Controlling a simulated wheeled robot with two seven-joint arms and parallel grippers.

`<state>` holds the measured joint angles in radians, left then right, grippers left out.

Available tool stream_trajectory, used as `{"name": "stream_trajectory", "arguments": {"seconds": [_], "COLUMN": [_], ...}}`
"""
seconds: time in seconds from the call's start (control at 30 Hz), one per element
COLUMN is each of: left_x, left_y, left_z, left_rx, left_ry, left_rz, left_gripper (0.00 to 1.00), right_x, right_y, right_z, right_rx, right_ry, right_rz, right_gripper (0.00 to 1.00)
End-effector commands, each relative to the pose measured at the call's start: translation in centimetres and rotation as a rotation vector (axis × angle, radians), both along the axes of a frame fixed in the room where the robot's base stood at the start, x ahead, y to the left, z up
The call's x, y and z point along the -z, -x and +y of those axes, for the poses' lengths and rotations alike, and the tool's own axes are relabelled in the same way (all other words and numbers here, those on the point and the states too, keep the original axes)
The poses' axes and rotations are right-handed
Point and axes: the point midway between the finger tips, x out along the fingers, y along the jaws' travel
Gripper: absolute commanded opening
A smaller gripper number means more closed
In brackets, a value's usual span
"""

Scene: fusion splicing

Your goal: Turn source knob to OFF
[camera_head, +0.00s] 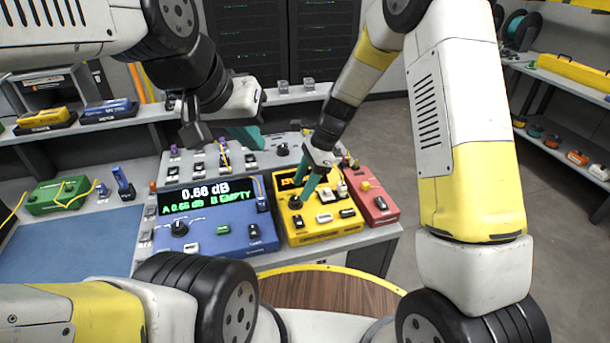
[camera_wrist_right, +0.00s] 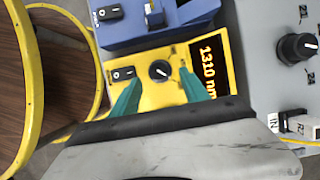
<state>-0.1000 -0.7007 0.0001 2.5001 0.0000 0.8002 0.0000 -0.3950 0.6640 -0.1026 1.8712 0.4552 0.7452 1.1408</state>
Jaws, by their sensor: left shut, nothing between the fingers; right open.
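The yellow source box (camera_head: 318,232) stands on the bench between a blue meter and a red box. Its black round knob (camera_head: 296,202) sits at its left; the wrist view shows the knob (camera_wrist_right: 159,71) with a white pointer line. The box's display (camera_wrist_right: 209,66) reads 1310 nm. My right gripper (camera_head: 303,192) is open, pointing down at the box; in the right wrist view its teal fingers (camera_wrist_right: 159,78) stand either side of the knob, with gaps visible. Contact cannot be told. My left gripper (camera_head: 258,138) is shut and empty above the back of the grey panel.
The blue meter (camera_head: 216,240) left of the source reads 0.66 dB, A 0.65 dB, B EMPTY. The red box (camera_head: 376,200) stands close on the right. A grey panel (camera_head: 262,160) with connectors and a knob lies behind. A green box (camera_head: 62,196) sits far left.

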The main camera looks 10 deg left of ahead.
Motion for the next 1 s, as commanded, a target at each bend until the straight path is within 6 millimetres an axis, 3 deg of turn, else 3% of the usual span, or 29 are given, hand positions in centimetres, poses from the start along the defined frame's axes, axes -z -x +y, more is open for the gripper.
{"name": "stream_trajectory", "arguments": {"seconds": [0.23,0.57,0.87,1.0], "left_x": [0.0,0.0,0.0,0.0], "left_y": [0.0,0.0,0.0,0.0], "left_z": [0.0,0.0,0.0,0.0], "left_rx": [0.0,0.0,0.0,0.0], "left_ry": [0.0,0.0,0.0,0.0], "left_rz": [0.0,0.0,0.0,0.0], "left_gripper": [0.0,0.0,0.0,0.0], "right_x": [2.9,3.4,3.4,3.3], "right_y": [0.5,0.6,0.5,0.5], "right_z": [1.1,1.3,1.2,1.2], "right_rx": [-0.001,-0.001,-0.001,-0.004], "right_ry": [0.001,-0.001,0.0,0.0], "right_rz": [0.0,-0.002,-0.002,-0.002], "right_gripper": [0.54,0.54,0.0,0.0]}}
